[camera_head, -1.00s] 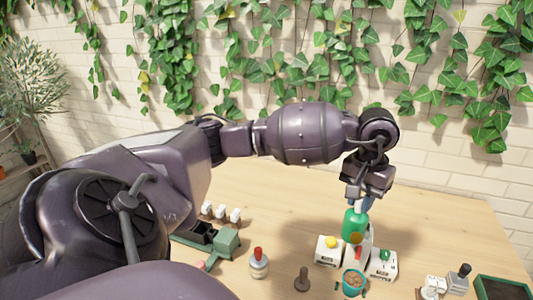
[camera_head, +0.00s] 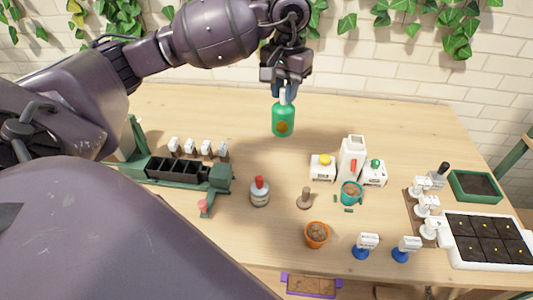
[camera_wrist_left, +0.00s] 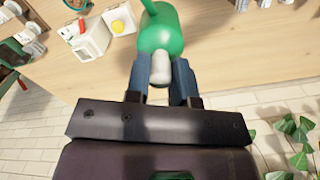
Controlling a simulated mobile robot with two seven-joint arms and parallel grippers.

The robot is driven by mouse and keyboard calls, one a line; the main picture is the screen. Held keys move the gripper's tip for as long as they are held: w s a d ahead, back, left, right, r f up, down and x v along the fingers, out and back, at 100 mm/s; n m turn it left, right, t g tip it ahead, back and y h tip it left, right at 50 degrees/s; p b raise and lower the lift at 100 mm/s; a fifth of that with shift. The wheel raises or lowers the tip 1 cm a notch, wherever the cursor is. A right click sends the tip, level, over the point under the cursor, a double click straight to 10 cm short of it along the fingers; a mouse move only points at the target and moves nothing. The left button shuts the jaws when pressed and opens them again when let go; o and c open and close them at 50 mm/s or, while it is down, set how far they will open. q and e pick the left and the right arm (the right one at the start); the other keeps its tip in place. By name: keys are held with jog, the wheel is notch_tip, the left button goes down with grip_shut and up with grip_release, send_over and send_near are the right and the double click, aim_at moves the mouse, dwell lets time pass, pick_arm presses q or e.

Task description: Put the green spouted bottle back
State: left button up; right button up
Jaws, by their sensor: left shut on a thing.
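The green spouted bottle (camera_head: 283,119) hangs upright from my left gripper (camera_head: 285,92), whose fingers are shut on its pale top. It appears to be held above the back part of the table, left of the white containers. In the left wrist view the green bottle (camera_wrist_left: 160,28) sits beyond the fingers of my left gripper (camera_wrist_left: 167,80), with its whitish top between them. The bottle's base is hard to judge against the wood, so its height is unclear. My right gripper is not in view.
White boxes with a yellow (camera_head: 323,168) and a green knob (camera_head: 374,172) flank a white jug (camera_head: 352,158). A red-capped bottle (camera_head: 260,192), teal pot (camera_head: 351,194) and terracotta pot (camera_head: 317,235) stand nearer. A green rack (camera_head: 180,170) is left; a seedling tray (camera_head: 487,241) is right. The back table is clear.

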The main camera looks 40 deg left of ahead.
pick_arm(q)
jog(key=shift+s+a, duration=0.15)
jog(key=shift+s, duration=0.05)
jog(key=shift+s+f, duration=0.1)
jog(key=shift+f, duration=0.25)
notch_tip(320, 180, down, 19)
jog(key=shift+f, duration=0.15)
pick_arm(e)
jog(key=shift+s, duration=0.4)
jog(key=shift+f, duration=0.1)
